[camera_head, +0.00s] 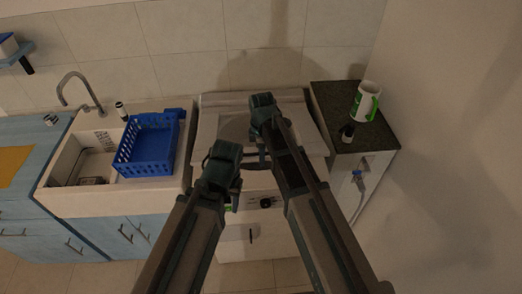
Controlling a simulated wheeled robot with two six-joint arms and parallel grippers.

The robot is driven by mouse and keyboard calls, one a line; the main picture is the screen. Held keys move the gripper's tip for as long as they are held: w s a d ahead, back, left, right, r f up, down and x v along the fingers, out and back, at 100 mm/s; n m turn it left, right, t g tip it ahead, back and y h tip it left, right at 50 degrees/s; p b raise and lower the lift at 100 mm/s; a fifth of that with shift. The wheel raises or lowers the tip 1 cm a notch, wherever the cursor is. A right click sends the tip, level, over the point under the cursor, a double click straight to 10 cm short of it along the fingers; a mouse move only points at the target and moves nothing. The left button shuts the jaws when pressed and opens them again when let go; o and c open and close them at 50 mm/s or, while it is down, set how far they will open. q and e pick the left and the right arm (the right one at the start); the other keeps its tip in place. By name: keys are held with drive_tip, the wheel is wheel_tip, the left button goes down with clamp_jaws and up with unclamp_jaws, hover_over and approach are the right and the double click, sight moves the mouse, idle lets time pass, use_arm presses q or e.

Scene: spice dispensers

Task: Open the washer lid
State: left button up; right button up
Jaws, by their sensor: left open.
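The washer (237,249) is a white unit between the sink and the dark counter, with a knob on its front panel. Its top with the lid (207,125) looks flat and shut, with a faint round shape on it partly hidden by my arms. My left gripper (225,168) is open over the washer's front left edge, and no object shows in it. My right gripper (263,112) is further back, over the middle of the top. Its jaws are too dark to read. I cannot tell whether either gripper touches the lid.
A blue basket (149,148) sits on the white sink (80,203) at left, with a tap (79,91) behind. Walls close the back and right.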

drive_tip(key=f+b, duration=0.2)
drive_tip(key=f, duration=0.1)
drive_tip(key=s+f+t+b, duration=0.1)
drive_tip(key=f+b, duration=0.2)
drive_tip(key=s+f+t+b, duration=0.1)
drive_tip(key=f+b, duration=0.2)
drive_tip(key=shift+s, duration=0.15)
